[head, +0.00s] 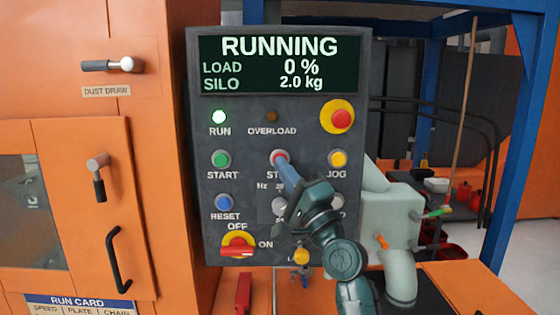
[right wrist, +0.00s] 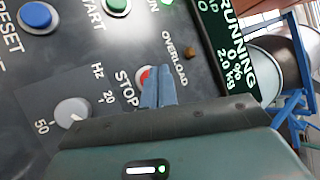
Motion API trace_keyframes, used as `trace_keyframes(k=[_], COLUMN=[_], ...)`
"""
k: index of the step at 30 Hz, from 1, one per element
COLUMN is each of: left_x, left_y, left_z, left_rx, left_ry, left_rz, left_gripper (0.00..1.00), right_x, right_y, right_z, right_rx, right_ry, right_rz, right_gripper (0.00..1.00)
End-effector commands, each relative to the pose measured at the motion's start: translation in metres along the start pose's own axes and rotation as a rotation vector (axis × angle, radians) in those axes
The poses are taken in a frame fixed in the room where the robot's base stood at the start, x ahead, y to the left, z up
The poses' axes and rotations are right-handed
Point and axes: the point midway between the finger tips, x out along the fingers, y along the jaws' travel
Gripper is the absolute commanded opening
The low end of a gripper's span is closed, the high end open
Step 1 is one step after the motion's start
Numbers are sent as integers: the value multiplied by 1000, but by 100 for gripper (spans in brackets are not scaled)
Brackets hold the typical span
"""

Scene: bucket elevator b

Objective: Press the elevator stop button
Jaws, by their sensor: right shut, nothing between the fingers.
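The red stop button (head: 277,156) sits in the middle of the dark control panel (head: 300,112). It also shows in the right wrist view (right wrist: 145,74), partly hidden by my fingertips. My right gripper (head: 283,164) is shut and empty. Its fingertips (right wrist: 158,88) lie over the button's lower part in both views; I cannot tell whether they touch it. The display (head: 280,65) reads RUNNING, load 0 %, silo 2.0 kg. My left gripper is not in view.
Near the stop button are the green start button (head: 220,159), yellow jog button (head: 338,159), blue reset button (head: 223,203) and a red emergency button (head: 340,119). A red rotary switch (head: 238,246) is at the lower left. An orange cabinet (head: 150,200) stands left.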

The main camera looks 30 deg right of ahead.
Motion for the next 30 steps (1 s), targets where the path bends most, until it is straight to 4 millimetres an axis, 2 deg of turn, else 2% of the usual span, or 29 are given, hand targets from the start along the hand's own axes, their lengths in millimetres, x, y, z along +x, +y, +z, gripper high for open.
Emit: trace_keyframes(k=[30], left_x=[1], left_y=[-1], left_z=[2], left_rx=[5], left_ry=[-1], left_rz=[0], left_gripper=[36], right_x=[8], right_y=[6], right_z=[-6], right_rx=[0], right_ry=[0], right_rz=[0], right_gripper=[0])
